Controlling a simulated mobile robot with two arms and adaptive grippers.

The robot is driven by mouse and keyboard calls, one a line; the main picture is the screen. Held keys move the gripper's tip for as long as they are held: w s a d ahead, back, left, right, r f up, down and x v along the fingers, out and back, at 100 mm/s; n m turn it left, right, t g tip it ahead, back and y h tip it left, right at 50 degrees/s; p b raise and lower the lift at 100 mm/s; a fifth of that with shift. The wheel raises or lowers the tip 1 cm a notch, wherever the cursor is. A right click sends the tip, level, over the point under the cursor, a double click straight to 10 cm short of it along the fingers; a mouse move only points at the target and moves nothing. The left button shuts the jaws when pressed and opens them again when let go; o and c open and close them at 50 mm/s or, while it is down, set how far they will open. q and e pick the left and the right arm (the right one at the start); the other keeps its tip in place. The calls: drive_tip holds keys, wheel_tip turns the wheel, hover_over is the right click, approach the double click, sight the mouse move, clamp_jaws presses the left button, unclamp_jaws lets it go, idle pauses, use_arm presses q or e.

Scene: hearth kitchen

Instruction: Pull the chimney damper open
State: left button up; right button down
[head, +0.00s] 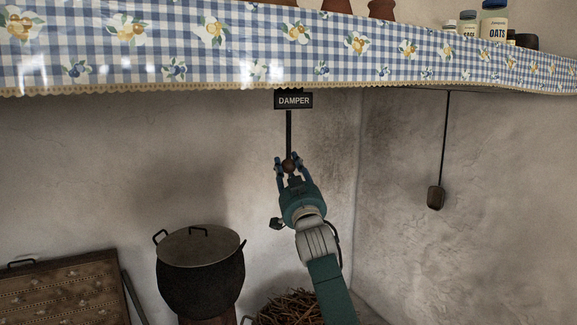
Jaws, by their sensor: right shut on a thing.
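The damper pull is a dark rod (289,132) that hangs straight down beneath a black sign (293,101) reading DAMPER. At its lower end is a small brown knob (289,165). My right gripper (288,164) reaches up from below, and its blue fingers are closed around the knob. The rod's upper end is hidden behind the sign and the cloth-trimmed shelf. My left gripper is not in the head view.
A shelf edge with blue checked cloth (210,45) crosses the top, with jars (494,26) above. A dark lidded pot (200,275) stands lower left, beside a basket of twigs (288,308). A cord with a wooden weight (436,198) hangs at right.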

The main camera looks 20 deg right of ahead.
wheel_tip(320, 180, down, 6)
drive_tip(key=b, duration=0.3)
drive_tip(key=shift+f, duration=0.2)
drive_tip(key=shift+w, duration=0.1)
drive_tip(key=c, duration=1.4)
unclamp_jaws()
drive_tip(key=shift+o, duration=0.6)
drive_tip(key=shift+r, duration=0.1)
drive_tip(key=v, duration=1.2)
